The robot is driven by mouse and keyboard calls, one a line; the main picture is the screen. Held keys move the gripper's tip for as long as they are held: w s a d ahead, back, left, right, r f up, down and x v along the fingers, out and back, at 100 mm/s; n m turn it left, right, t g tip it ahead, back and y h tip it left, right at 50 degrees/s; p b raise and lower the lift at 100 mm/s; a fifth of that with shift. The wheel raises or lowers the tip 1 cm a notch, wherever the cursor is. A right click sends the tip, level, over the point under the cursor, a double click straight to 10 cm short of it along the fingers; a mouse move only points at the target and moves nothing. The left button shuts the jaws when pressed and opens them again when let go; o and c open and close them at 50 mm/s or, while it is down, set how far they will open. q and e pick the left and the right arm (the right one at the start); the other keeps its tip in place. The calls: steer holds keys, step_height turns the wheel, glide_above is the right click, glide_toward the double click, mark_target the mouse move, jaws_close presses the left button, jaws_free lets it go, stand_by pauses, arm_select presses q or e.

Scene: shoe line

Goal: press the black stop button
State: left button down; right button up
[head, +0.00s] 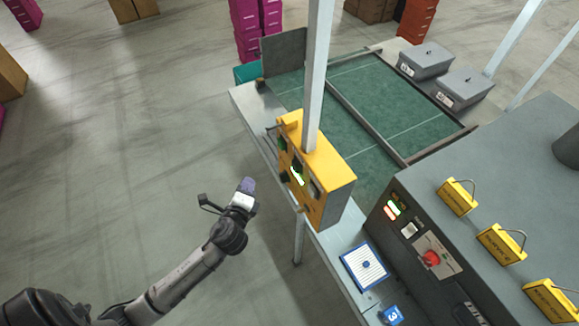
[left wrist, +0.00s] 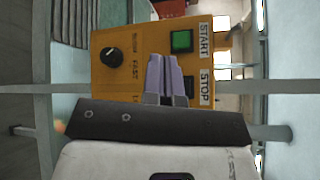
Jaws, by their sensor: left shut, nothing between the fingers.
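The yellow control box (head: 333,182) hangs on a pale post beside the conveyor in the head view. In the left wrist view its yellow face (left wrist: 120,80) carries a black button (left wrist: 189,88) beside the STOP label (left wrist: 206,87). A green button (left wrist: 181,41) sits by the START label. My left gripper (head: 249,186) is shut and empty, in front of the box's face and to its left in the head view. In the left wrist view its fingers (left wrist: 163,60) partly cover the black button. I cannot tell whether they touch the face. My right gripper is not in view.
A black knob (left wrist: 110,56) is on the same face. A green conveyor (head: 370,100) lies behind the box. A dark machine (head: 480,190) with a red button (head: 431,258) and yellow service tags stands at the right. Open floor (head: 110,150) lies left.

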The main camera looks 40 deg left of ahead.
mark_target(296, 166)
arm_select(q)
steer(key=shift+w+d+r+m+t+h, duration=0.2)
steer(key=shift+d+m+t+h, duration=0.1)
steer(key=shift+m, duration=0.55)
steer(key=shift+w+d+r+m+t+h, duration=0.15)
steer(key=shift+d+r+m+h, duration=0.1)
steer(key=shift+m, duration=0.55)
steer(key=shift+w+d+r+m+t+h, duration=0.1)
steer(key=shift+d+r+m+t+h, duration=0.15)
steer(key=shift+m, duration=0.6)
steer(key=shift+d+f, duration=0.1)
steer(key=w+d+b, duration=0.1)
steer(key=w+d, duration=0.3)
steer(key=w, duration=0.3)
steer(key=shift+w, duration=0.4)
steer(key=shift+w, duration=0.15)
steer(key=shift+w+d, duration=0.1)
steer(key=shift+w, duration=0.15)
